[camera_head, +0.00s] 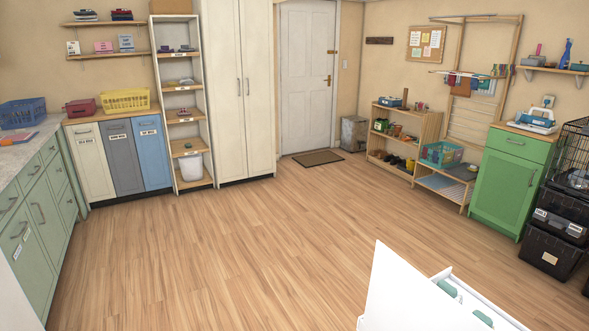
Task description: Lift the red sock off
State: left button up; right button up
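Small cloths hang on a wooden drying rack (477,128) on the right-hand wall. Among them is a small red piece (451,79), too small for me to tell whether it is the red sock. A brown piece and blue and pale pieces hang beside it. Neither of my grippers is in view.
The wood floor (230,240) is clear across the middle. A green cabinet (508,185), black totes (553,240) and a low shelf (405,138) line the right. A white panel-like shape (415,295) with green pieces, unclear what, fills the lower right. Green drawers (38,205) stand left.

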aim_at(425, 152)
jog(key=i+j+u, duration=0.25)
jog(key=i, duration=0.25)
jog(key=i+j+u, duration=0.2)
jog(key=i, duration=0.35)
jog(key=i+u, duration=0.25)
jog(key=i, duration=0.3)
jog(key=i+l+z, duration=0.1)
jog(key=i+z, duration=0.65)
jog(key=i+j+z, duration=0.1)
jog(key=i+z, duration=0.3)
jog(key=i+j+z, duration=0.2)
jog(key=z, duration=0.15)
jog(key=i+l+z, duration=0.25)
jog(key=i+z, duration=0.65)
jog(key=i, duration=0.15)
jog(key=i+j+z, duration=0.15)
jog(key=i+z, duration=0.25)
jog(key=i, duration=0.15)
jog(key=i+u, duration=0.2)
jog(key=i, duration=0.35)
jog(key=i+u, duration=0.15)
jog(key=i, duration=0.45)
jog(key=i+l+u, duration=0.2)
jog(key=i, duration=0.35)
jog(key=i+l+u, duration=0.1)
jog(key=i+u, duration=0.25)
jog(key=i, duration=0.65)
